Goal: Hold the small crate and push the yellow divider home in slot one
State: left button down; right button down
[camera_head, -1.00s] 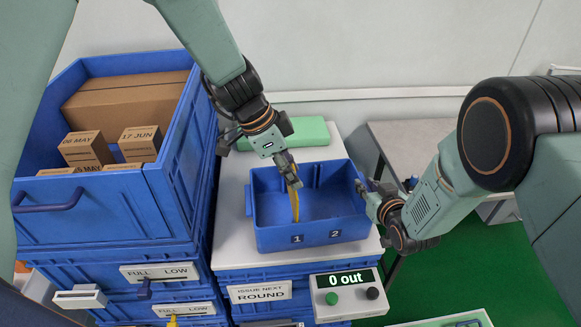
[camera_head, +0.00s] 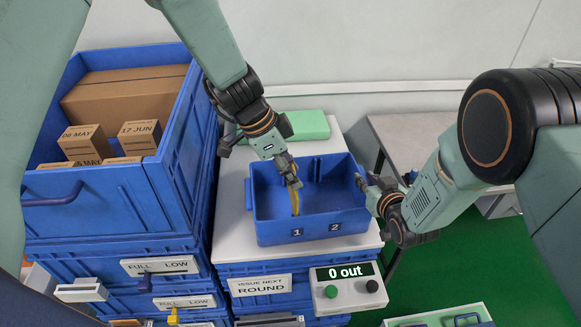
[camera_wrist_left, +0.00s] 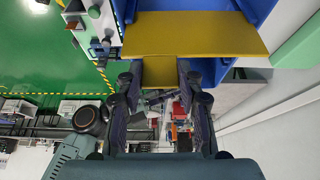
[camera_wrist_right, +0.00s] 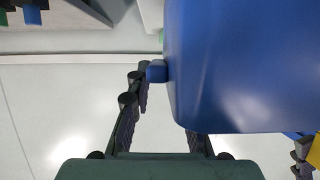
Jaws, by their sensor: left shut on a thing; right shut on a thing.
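The small blue crate (camera_head: 265,222) stands on the white worktop, with labels 1 and 2 on its front. The yellow divider (camera_head: 295,203) is upright inside it, above label 1, seen nearly edge-on. My left gripper (camera_head: 290,180) is shut on the divider's upper part. In the left wrist view, the divider (camera_wrist_left: 190,35) is a wide yellow plate with a tab between my fingers. Its lower edge and fit in the slot are hidden. My right gripper (camera_head: 370,187) is shut on the crate's right side. In the right wrist view, the crate wall (camera_wrist_right: 250,70) hides part of a finger.
A large blue crate (camera_head: 110,200) with cardboard boxes stands close on the left. A green block (camera_head: 308,126) lies behind the small crate. A control box reading "0 out" (camera_head: 347,288), with two buttons, is at the front right. The worktop (camera_head: 235,195) is bare left of the crate.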

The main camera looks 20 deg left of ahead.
aim_at(292, 192)
pick_arm(q)
jog(key=shift+f, duration=2.9)
dwell(0.4)
jog(key=c, duration=0.8)
grip_release()
jog(key=v, duration=1.2)
